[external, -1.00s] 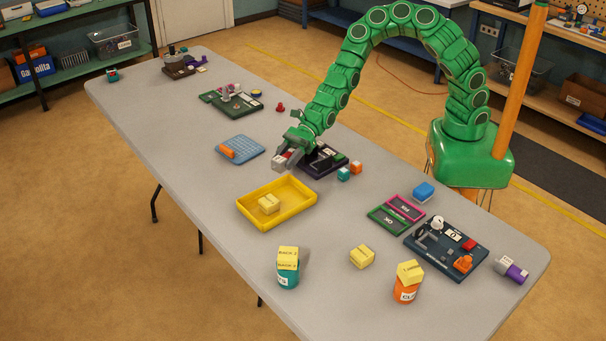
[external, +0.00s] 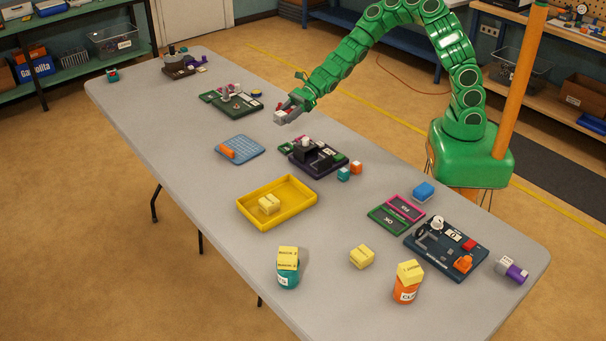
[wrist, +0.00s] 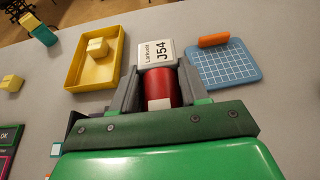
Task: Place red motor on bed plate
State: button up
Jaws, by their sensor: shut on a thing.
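The red motor (wrist: 157,88) is a red cylinder with a square pale end cap lettered J54. My gripper (wrist: 152,82) is shut on it, one finger on each side, in the wrist view. In the external view my gripper (external: 288,113) holds it above the far half of the table. Several dark plates carry parts: a purple-edged one (external: 318,170) below right of my gripper, a green one (external: 238,110) to its left, and a dark blue one (external: 447,268) at the near right. I cannot tell which is the bed plate.
A yellow tray (external: 250,213) holds a yellow block. Teal and orange cubes (external: 356,167) sit beside the purple-edged plate. Bare tabletop surrounds the mat and extends along the left side.

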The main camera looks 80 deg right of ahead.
jog(key=shift+d, duration=0.85)
jog(key=shift+w+d, duration=0.1)
jog(key=shift+w, duration=0.05)
jog(key=w+f, duration=0.4)
jog(key=w, duration=0.5)
send_over(252, 147)
jog(key=s, duration=0.2)
jog(key=f, duration=0.4)
jog(key=shift+w+f, duration=0.7)
jog(key=shift+w, duration=0.1)
jog(key=shift+w+f, duration=0.2)
jog(key=shift+f, duration=1.5)
jog(key=shift+f, duration=0.15)
jog(key=o, duration=1.2)
